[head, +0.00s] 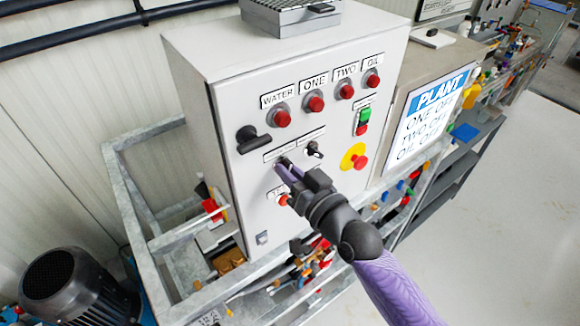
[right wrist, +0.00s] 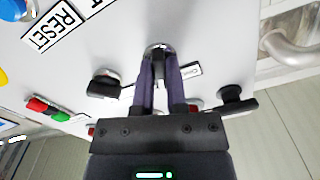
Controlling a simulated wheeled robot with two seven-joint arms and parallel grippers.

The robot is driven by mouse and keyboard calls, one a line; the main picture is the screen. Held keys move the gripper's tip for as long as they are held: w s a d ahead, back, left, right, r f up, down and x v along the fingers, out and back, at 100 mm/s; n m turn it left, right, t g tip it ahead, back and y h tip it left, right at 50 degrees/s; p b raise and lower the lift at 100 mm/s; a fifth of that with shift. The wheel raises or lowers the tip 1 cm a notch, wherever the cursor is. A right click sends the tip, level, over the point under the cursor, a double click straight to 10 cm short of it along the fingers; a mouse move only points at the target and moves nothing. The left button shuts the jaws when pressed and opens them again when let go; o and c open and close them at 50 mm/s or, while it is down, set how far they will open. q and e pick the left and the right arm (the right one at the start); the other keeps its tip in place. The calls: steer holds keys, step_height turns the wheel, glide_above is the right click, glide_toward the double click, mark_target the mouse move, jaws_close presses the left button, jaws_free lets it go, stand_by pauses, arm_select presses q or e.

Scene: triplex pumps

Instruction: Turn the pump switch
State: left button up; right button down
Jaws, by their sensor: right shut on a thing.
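My right gripper (head: 283,168) reaches the front of the grey control box (head: 215,62). Its purple fingers (right wrist: 160,72) are shut on a small switch knob (right wrist: 158,48), one of two in the row below the lamps. The fingers cover most of this knob, so its exact angle is hard to tell. The other black switch (head: 314,150) sits just to the right under its own label, and it also shows in the right wrist view (right wrist: 103,83). The labels above both are too small to read. My left gripper is not in view.
A larger black handle (head: 252,140) sticks out to the left. Red lamps labelled WATER, ONE, TWO and OIL line the top. A green-and-red button pair (head: 363,121) and a red knob on yellow (head: 354,157) are to the right. A PLANT sign (head: 430,115) stands beyond.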

steer(key=m, duration=0.4)
steer(key=shift+m+p, duration=0.4)
stand_by(0.4)
steer(key=c, duration=0.7)
jaws_free()
steer(key=shift+o, duration=0.2)
steer(key=b+v, duration=0.1)
steer(key=v, duration=0.9)
steer(key=shift+w+f, duration=0.1)
